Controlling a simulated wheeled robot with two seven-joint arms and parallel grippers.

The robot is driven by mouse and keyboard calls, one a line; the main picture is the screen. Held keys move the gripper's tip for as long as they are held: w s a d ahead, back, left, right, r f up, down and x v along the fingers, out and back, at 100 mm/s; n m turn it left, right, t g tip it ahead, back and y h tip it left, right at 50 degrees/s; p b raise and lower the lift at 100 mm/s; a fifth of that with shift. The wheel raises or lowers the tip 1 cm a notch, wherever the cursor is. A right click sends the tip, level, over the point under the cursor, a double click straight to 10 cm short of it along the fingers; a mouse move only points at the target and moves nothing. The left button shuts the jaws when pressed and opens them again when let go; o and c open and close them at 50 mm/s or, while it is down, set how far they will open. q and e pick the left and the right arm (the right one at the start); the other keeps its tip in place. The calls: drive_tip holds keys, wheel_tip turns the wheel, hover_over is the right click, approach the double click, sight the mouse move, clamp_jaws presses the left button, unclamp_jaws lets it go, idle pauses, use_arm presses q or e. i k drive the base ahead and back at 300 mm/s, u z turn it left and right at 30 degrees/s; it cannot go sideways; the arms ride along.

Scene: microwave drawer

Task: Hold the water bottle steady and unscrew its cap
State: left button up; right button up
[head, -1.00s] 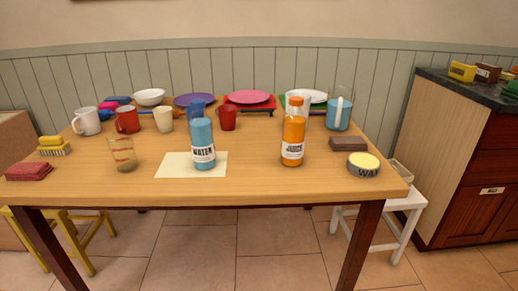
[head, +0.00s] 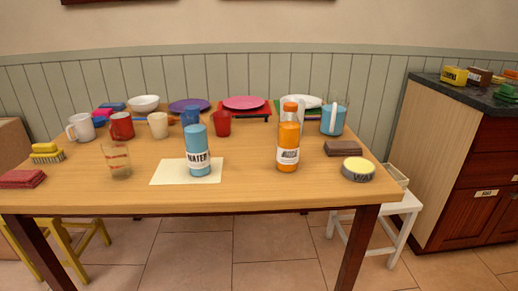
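The water bottle (head: 198,159) is light blue with a white "WATER" label. It stands upright on a cream paper sheet (head: 165,173) near the front middle of the table. Its blue cap (head: 196,129) is at the top of the bottle. Neither of my grippers is in the head view, and nothing touches the bottle.
An orange bottle (head: 289,136) stands to the right on the table (head: 240,186). A glass (head: 118,162) stands to the left. The front strip of table is mostly clear.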

sight(195, 137)
drive_tip(key=u, duration=2.1)
drive_tip(key=i, duration=1.25)
drive_tip(key=z, duration=2.2)
